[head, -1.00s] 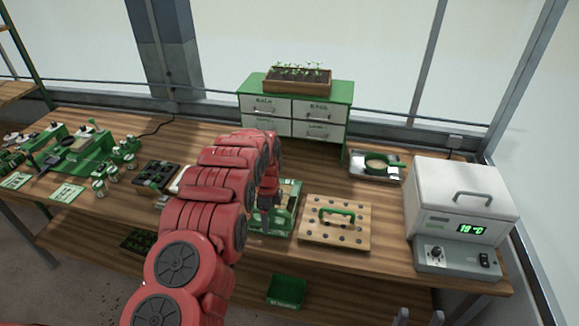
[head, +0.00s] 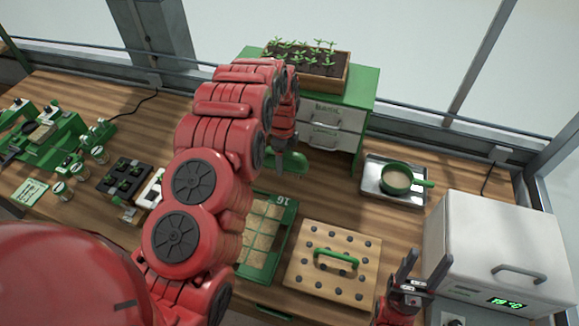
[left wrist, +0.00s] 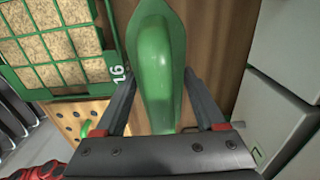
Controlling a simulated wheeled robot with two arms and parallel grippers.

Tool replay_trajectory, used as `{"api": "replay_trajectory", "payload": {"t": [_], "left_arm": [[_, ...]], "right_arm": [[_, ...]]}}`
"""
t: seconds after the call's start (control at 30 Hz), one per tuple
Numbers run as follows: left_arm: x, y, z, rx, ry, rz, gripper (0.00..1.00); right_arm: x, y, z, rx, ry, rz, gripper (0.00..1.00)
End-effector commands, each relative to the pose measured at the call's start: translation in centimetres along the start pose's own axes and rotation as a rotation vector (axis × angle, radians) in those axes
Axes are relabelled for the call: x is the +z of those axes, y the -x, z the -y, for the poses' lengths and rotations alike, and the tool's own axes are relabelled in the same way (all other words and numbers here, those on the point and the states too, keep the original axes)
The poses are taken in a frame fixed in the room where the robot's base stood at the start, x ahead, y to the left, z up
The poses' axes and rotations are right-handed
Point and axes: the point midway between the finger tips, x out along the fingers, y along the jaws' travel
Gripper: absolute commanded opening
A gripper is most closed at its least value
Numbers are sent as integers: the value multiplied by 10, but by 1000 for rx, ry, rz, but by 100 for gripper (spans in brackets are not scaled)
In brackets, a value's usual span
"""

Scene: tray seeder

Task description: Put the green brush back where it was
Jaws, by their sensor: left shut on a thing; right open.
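The green brush (head: 288,163) is held by my left gripper (head: 281,146), just in front of the drawer cabinet and behind the seed tray. In the left wrist view the smooth green brush (left wrist: 156,60) lies between the two dark fingers of my left gripper (left wrist: 157,100), over bare wood. Its bristles do not show. My left arm hides part of the bench and cabinet. My right gripper (head: 408,268) is open and empty at the lower right, between the dibber board and the white box.
A green seed tray marked 16 (head: 285,222) stands beside a wooden board with a green handle (head: 336,258). A green-topped drawer cabinet (head: 366,85) carries a seedling box (head: 335,82). A metal tray (head: 374,188) holds a green sieve (head: 396,179). A white heater box (head: 500,225) stands right.

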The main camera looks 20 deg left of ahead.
Motion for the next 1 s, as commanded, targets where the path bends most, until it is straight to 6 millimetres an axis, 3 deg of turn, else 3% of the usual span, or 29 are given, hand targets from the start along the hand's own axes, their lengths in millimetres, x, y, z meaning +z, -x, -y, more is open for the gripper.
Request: {"api": "replay_trajectory", "payload": {"t": [0.23,0.43,1.0], "left_arm": [[0,-26,-1,2,0,1,20],[0,-50,-2,3,0,1,20],[0,-98,-1,1,0,1,20]], "right_arm": [[1,6,0,0,0,0,54],[-2,-14,-1,0,0,0,54],[-5,-30,-2,0,0,0,54]]}}
